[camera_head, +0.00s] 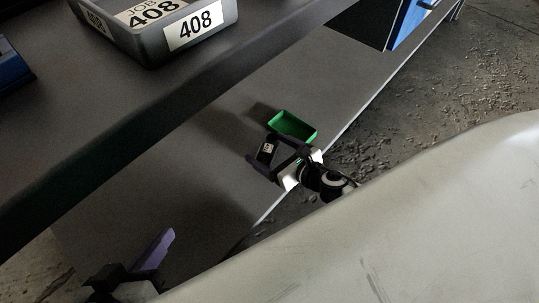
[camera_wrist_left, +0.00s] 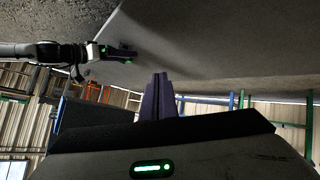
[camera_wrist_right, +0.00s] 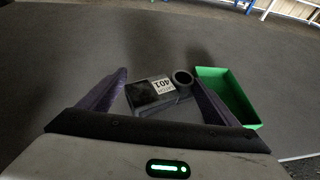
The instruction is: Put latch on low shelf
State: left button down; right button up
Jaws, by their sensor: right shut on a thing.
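The latch (camera_head: 267,148) is a small dark block with a white label and a round ring at one end. It shows between the fingers in the right wrist view (camera_wrist_right: 150,93). My right gripper (camera_head: 271,150) is shut on the latch, over the grey low shelf (camera_head: 190,165) near its front edge. I cannot tell whether the latch touches the shelf. My left gripper (camera_head: 160,250) is at the lower left of the head view. In the left wrist view its fingers (camera_wrist_left: 158,92) are together with nothing seen between them.
A green tray (camera_head: 293,126) lies on the low shelf just beyond the right gripper. A grey bin labelled 408 (camera_head: 150,42) stands on the upper surface. A dark patch (camera_head: 362,22) and a blue object (camera_head: 408,22) are at the far end. The shelf left of the latch is clear.

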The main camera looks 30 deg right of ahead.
jog(key=shift+f, duration=0.75)
jog(key=shift+r, duration=0.15)
pick_arm(q)
jog(key=shift+d+r+h, duration=0.25)
jog(key=shift+r+h, duration=0.05)
jog(key=shift+r, duration=0.1)
pick_arm(e)
jog(key=o, duration=1.3)
jog(key=shift+f, duration=0.2)
jog(key=shift+o, duration=0.2)
jog(key=shift+r, duration=0.15)
